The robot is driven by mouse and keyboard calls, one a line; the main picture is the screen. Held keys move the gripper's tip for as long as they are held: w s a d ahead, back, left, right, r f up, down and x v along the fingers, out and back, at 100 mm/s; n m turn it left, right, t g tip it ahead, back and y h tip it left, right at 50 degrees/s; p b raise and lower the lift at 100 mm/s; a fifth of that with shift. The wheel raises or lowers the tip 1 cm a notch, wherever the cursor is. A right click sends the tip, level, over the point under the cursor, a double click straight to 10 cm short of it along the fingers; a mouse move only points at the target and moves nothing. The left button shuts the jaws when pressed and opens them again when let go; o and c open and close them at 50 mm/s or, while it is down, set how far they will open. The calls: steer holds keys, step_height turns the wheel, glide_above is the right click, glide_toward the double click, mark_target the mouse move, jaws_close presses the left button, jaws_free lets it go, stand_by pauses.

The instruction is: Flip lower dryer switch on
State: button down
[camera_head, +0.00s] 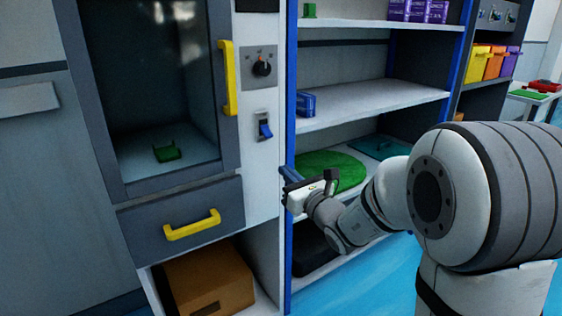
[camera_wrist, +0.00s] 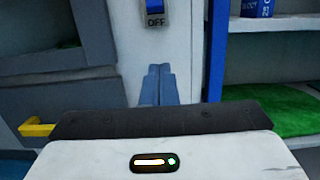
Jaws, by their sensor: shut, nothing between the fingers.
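The lower dryer switch (camera_head: 264,130) is a blue rocker on a light plate, on the white panel right of the glass door and below the dial. It shows at the top edge of the wrist view (camera_wrist: 154,12), cut off, with the word OFF under it. I cannot tell its position for sure. My gripper (camera_head: 284,171) is below and slightly right of the switch, apart from it. Its blue fingers (camera_wrist: 159,72) are shut together and empty, pointing toward the panel below the OFF label.
A black dial (camera_head: 262,69) sits above the switch. A yellow door handle (camera_head: 228,78) stands out to its left, and a drawer with a yellow handle (camera_head: 192,224) is lower left. A blue shelf post (camera_head: 290,100) and shelves are close on the right.

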mark_target(263, 150)
steer(key=b+x, duration=0.1)
steer(key=x, duration=0.7)
steer(key=shift+w+a+f, duration=0.1)
steer(key=shift+w+a, duration=0.15)
steer(key=r, duration=0.2)
steer(key=s+r, duration=0.1)
steer(key=shift+d+b, duration=0.35)
steer(key=shift+s+d+r, duration=0.1)
steer(key=shift+s+r, duration=0.05)
steer(key=shift+r, duration=0.25)
